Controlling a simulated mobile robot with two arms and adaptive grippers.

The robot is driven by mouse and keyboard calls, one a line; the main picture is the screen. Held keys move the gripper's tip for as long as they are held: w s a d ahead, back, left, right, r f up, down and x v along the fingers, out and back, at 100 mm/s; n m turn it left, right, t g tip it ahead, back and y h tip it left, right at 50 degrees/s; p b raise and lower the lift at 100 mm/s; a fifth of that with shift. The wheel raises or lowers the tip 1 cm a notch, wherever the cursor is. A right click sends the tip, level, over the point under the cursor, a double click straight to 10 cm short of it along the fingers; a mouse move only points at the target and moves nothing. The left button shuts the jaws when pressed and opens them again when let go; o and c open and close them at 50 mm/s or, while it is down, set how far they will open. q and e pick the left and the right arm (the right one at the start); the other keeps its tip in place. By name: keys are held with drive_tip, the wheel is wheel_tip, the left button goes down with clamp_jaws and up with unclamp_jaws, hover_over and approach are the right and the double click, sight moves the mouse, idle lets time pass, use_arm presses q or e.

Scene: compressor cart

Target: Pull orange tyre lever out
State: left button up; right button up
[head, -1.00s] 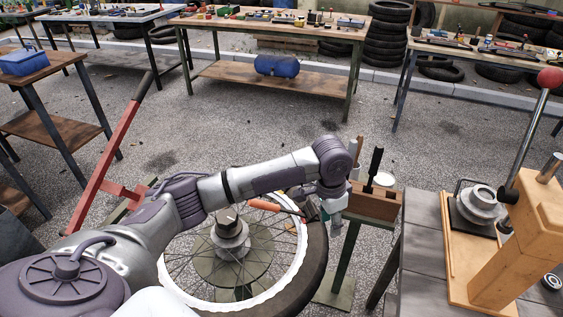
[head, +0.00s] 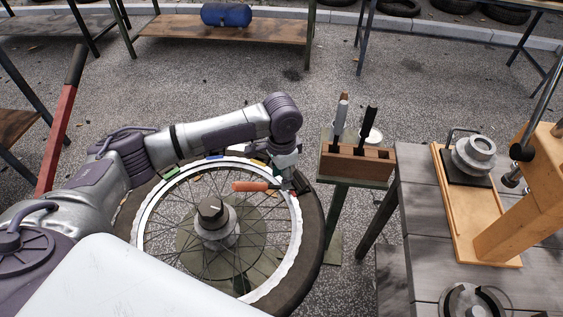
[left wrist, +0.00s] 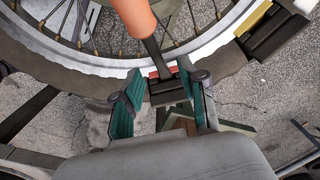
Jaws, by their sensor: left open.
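The orange tyre lever (head: 250,186) lies across the wheel rim (head: 147,215), its orange handle over the spokes. Its handle (left wrist: 134,18) and dark shaft (left wrist: 153,52) also show in the left wrist view. The shaft runs down to a dark block with a red part (left wrist: 165,86) at the rim. My left gripper (head: 289,178) is at the rim-side end of the lever. In the left wrist view my left gripper (left wrist: 158,84) is open, with its teal fingers on either side of the shaft's lower end. Contact cannot be told. My right gripper is not in view.
Other blocks with coloured parts sit around the rim, one yellow (left wrist: 254,19). A wooden holder (head: 352,163) with upright tools stands right of the wheel. A grey bench (head: 420,210) bears a wooden press (head: 515,220). A red bar (head: 56,145) rises at left.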

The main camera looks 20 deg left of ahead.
use_arm(q)
wheel_tip(320, 180, down, 4)
drive_tip(key=shift+d+r, duration=0.1)
drive_tip(key=shift+f, duration=0.45)
clamp_jaws()
drive_tip(key=c, duration=0.7)
unclamp_jaws()
clamp_jaws()
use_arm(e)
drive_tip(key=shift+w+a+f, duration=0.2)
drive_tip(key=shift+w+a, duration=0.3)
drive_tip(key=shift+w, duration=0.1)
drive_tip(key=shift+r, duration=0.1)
